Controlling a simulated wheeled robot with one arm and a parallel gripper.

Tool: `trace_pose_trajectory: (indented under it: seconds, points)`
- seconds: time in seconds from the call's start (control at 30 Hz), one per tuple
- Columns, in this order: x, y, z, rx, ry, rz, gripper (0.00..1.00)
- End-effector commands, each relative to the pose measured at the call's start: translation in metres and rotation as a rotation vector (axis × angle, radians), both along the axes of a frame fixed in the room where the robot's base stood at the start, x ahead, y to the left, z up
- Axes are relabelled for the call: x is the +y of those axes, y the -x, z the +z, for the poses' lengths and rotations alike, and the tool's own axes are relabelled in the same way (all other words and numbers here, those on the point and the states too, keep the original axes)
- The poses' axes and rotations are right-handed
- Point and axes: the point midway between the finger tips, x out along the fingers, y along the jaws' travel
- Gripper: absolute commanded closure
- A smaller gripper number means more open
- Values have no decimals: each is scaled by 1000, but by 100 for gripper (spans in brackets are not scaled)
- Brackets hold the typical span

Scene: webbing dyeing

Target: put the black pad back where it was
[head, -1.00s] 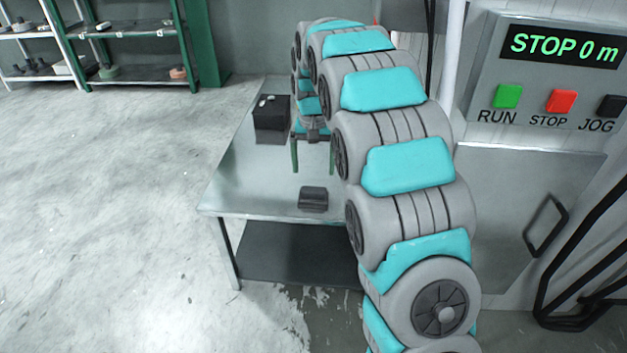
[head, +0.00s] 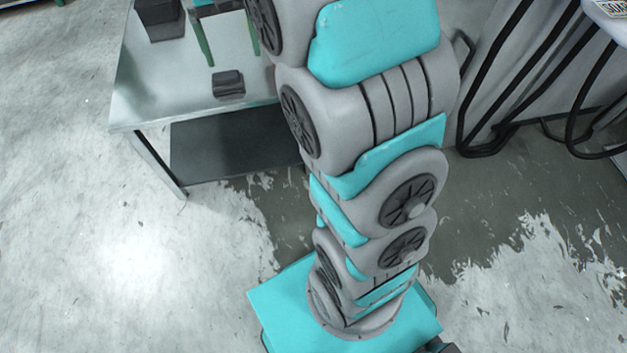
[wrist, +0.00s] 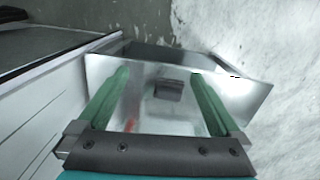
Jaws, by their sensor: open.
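The black pad (head: 228,84) lies on the steel table (head: 130,103), near its front edge. In the wrist view the black pad (wrist: 168,89) shows between and beyond my fingers, apart from them. My gripper (wrist: 162,80) is open and empty, with its two green fingers spread wide over the table. In the head view my gripper (head: 222,58) is at the top edge, behind the pad, partly cut off by the frame.
A black box (head: 158,18) stands at the back left of the table. A dark lower shelf (head: 235,145) is under the tabletop. Black hoses (head: 500,85) hang along the grey machine at the right. The floor at the left is clear.

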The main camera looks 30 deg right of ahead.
Motion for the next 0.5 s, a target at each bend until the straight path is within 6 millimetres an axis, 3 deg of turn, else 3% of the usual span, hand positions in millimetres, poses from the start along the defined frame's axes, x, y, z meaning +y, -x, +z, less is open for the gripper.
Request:
trace_pose_trajectory:
  seconds: [0.03,0.27,0.5]
  points:
    - [0,23,3,5,-1,12,0]
    - [0,119,-3,41,-7,78,0]
    - [3,220,-25,75,-19,154,0]
